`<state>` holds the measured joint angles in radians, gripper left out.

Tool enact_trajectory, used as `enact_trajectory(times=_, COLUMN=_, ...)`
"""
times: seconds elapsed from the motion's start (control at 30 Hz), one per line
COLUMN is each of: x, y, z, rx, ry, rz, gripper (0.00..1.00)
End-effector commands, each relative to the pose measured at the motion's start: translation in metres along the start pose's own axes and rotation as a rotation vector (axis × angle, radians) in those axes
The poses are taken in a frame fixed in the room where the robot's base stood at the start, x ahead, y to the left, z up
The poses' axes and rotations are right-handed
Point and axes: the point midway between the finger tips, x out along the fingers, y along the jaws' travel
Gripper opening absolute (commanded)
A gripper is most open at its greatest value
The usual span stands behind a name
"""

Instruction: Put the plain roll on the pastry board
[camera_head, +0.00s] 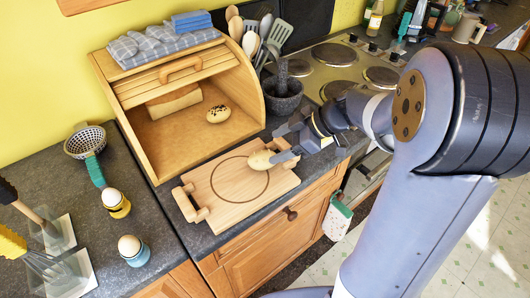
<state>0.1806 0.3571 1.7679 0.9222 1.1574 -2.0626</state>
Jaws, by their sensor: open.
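The plain roll (259,161) is pale and oblong. It appears to lie on the wooden pastry board (212,184), near the upper right part of the board's engraved circle; a small gap beneath it could not be made out. My gripper (275,157) comes in from the right with its fingers open at the roll's right end. The fingers partly cover that end, and whether they touch it I cannot tell. The pastry board has handles and lies on the dark counter in front of the bread box.
The open wooden bread box (181,132) holds a seeded roll (218,114) and a long loaf (174,103). A mortar (283,101) with pestle stands right of the box. Egg cups (134,253) and a strainer (85,141) stand on the left counter.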

Motion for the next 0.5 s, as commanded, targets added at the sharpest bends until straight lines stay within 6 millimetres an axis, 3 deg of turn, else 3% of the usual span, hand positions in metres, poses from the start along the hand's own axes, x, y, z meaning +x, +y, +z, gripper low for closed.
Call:
enact_trajectory(times=0.2, x=-0.035, y=0.001, z=0.001, rx=-0.001, ry=-0.002, rz=0.003, gripper=0.66)
enact_trajectory(times=0.5, x=-0.045, y=0.0, z=0.0, rx=0.0, ry=-0.001, rz=-0.001, gripper=0.66)
